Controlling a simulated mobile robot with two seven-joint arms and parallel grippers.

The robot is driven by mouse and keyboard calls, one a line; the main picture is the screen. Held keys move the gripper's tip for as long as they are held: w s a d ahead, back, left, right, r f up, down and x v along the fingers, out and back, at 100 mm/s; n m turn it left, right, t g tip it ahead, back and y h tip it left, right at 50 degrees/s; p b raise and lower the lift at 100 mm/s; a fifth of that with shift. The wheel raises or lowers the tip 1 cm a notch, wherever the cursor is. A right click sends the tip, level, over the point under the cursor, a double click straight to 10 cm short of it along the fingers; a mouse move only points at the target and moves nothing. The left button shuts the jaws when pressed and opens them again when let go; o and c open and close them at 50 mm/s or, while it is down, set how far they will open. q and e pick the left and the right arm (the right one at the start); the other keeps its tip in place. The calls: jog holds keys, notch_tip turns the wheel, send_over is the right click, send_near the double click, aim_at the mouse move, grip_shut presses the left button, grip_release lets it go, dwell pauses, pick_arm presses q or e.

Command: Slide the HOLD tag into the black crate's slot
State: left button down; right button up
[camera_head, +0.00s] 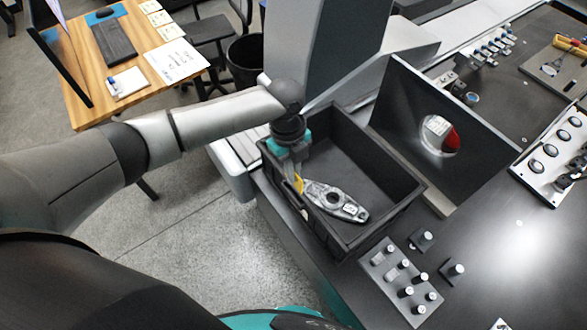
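The black crate (392,217) stands open on the dark table at the middle of the view. A grey metal part (336,200) with a round hole and a small white label lies inside it. My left gripper (296,174) points down at the crate's left wall, its fingers close together. A small yellow tag (299,185), seemingly the HOLD tag, shows at the fingertips and appears gripped. The tag's lettering is not readable. The gripper and wall hide the slot, so I cannot tell whether the tag is in it. My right gripper is not in view.
A dark upright panel (400,100) with a red and white spot stands just behind the crate. A grey block with several pegs (401,282) sits in front right. A white rack with round holes (556,155) is at far right.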

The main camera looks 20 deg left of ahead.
pick_arm(q)
jog(key=shift+f+b, duration=0.55)
jog(key=shift+f, duration=0.2)
jog(key=shift+r, duration=0.15)
jog(key=shift+f+b, duration=0.5)
jog(key=shift+f, duration=0.5)
jog(key=shift+f, duration=0.3)
jog(key=shift+f, duration=0.65)
dwell(0.7)
